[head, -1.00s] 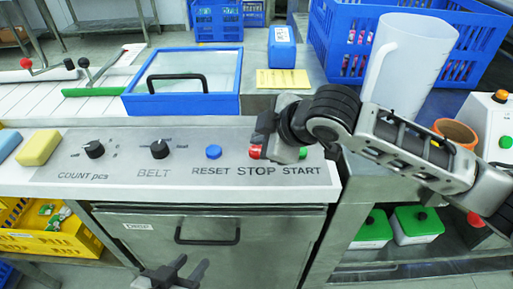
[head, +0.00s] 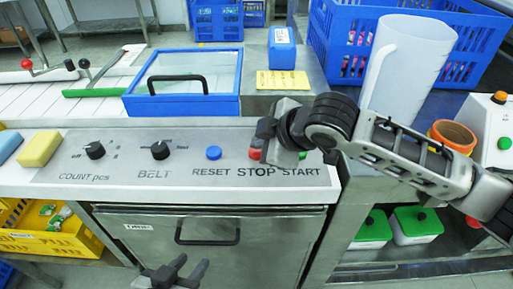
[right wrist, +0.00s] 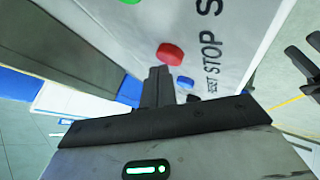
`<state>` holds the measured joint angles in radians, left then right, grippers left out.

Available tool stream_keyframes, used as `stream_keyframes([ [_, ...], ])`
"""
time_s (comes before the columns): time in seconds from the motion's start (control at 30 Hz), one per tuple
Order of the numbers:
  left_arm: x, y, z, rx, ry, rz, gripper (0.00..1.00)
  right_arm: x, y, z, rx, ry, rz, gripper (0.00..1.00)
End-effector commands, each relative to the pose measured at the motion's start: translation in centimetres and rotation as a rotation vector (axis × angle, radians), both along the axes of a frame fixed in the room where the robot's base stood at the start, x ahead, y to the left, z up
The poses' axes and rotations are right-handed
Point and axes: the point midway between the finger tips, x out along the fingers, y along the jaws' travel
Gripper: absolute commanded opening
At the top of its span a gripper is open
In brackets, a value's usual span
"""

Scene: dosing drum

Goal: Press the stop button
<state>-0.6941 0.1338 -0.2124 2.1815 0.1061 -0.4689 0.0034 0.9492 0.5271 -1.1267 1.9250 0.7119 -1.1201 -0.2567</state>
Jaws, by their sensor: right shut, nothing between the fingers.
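The red stop button (head: 255,153) sits above the STOP label on the control panel, partly covered by my right gripper in the head view. It shows fully in the right wrist view (right wrist: 170,53). My right gripper (right wrist: 158,72) is shut and empty, with its fingertips close beside the red button in that view. I cannot tell whether they touch it. My left gripper (head: 178,272) is low in front of the panel, its fingers apart and empty.
The blue reset button (head: 214,153) is left of the stop button. Two black knobs (head: 160,150) (head: 95,150) and a yellow block (head: 39,148) are further left. A blue-framed lid (head: 185,105) lies behind.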

Motion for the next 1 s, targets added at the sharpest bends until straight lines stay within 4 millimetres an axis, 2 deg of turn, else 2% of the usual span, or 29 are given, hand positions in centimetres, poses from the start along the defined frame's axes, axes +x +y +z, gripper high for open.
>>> stream_keyframes([
  [1.0, 0.04, -0.01, 0.05, -0.001, -0.002, 0.001, 0.36, -0.03, 0.01, -0.87, -0.001, 0.001, 0.000, 0.00],
])
